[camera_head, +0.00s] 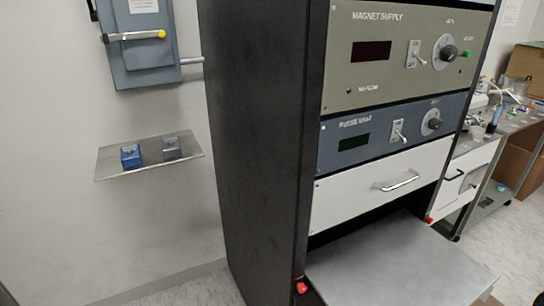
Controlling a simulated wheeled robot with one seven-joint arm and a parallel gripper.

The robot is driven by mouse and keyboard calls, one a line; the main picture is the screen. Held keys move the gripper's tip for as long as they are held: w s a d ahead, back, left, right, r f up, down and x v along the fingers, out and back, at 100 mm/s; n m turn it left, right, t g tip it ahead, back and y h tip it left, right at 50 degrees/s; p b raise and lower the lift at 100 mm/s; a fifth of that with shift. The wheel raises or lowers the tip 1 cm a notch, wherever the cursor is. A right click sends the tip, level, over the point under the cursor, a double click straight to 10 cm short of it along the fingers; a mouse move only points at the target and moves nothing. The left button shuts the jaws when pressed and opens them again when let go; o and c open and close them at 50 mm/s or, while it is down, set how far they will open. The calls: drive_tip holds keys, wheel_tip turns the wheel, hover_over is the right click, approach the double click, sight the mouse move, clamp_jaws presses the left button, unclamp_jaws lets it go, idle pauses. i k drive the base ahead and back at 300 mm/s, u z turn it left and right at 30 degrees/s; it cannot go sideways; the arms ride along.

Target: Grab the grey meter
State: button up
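The grey meter (172,148) is a small grey box standing on a thin wall shelf (112,172) at the left. A similar blue box (131,157) stands on the same shelf to its left, with a small gap between them. Nothing covers either box. My gripper is not in view.
A tall black rack (262,140) stands right of the shelf, with a magnet supply panel (345,85), a blue-grey panel (335,162) and a white drawer. A grey surface (390,270) juts out low in front. A grey wall box (150,60) with a yellow-tipped lever hangs above the shelf.

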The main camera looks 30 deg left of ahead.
sight(171, 146)
drive_tip(key=u, duration=2.8)
drive_tip(key=i, duration=1.65)
drive_tip(key=z, duration=0.2)
